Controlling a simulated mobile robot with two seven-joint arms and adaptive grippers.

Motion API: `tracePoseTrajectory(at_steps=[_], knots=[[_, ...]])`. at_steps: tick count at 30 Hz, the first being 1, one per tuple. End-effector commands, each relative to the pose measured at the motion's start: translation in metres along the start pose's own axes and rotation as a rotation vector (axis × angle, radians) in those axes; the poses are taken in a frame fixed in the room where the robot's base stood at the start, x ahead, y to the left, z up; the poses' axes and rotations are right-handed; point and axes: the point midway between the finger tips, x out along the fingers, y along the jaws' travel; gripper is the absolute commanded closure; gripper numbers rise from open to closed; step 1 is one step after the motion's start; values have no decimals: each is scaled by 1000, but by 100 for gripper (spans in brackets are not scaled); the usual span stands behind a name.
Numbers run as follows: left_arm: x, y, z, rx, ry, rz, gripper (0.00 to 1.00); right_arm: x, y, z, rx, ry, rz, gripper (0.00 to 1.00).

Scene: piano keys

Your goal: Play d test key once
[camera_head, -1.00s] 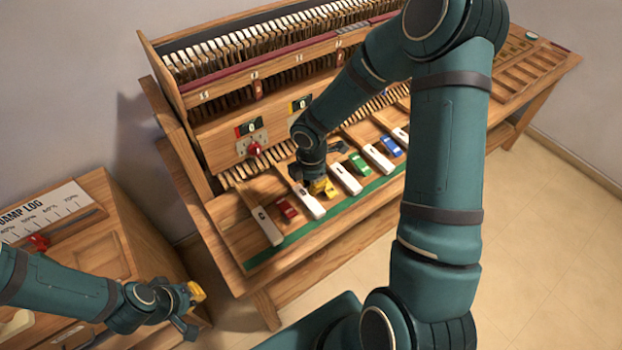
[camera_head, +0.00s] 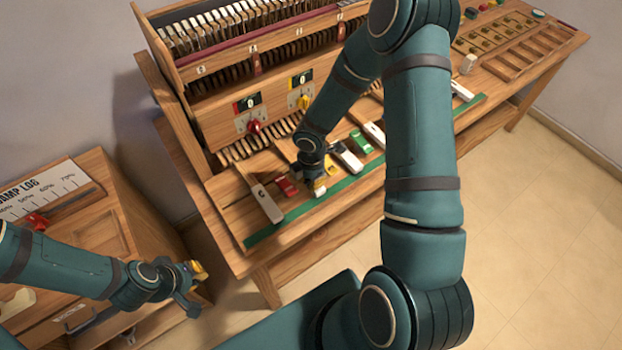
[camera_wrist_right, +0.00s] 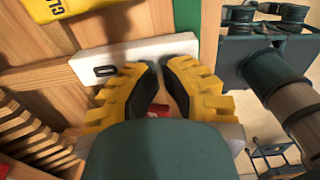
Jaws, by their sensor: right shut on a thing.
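The white D key (camera_wrist_right: 112,61) lies across the upper part of the right wrist view, its letter showing left of my fingers. My right gripper (camera_wrist_right: 165,66) has yellow ribbed fingers with dark pads, shut at the D key's edge. In the head view my right gripper (camera_head: 318,187) is low over the D key's front end and hides part of it. The C key (camera_head: 265,204) and a red block (camera_head: 287,187) lie to its left. My left gripper (camera_head: 188,285) hangs near the side cabinet; whether its fingers are apart is unclear.
The E key (camera_head: 346,159), a green block (camera_head: 361,143) and another white key (camera_head: 373,133) continue to the right. A green strip (camera_head: 290,217) runs along the front. The wooden cabinet (camera_head: 90,225) stands at left. My right arm hides part of the keyboard.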

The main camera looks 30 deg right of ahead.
Motion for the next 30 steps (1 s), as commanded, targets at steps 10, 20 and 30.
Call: tracePoseTrajectory(at_steps=[10, 20, 30], knots=[[11, -4, 1, 0, 0, -2, 100, 10, -2, 0, 0, 0, -1, 100], [6, -2, 1, 0, 0, -2, 100, 3, -2, 0, 1, 0, 0, 100], [-1, 1, 0, 0, 0, -2, 100, -7, -2, 0, 0, 0, 0, 100]])
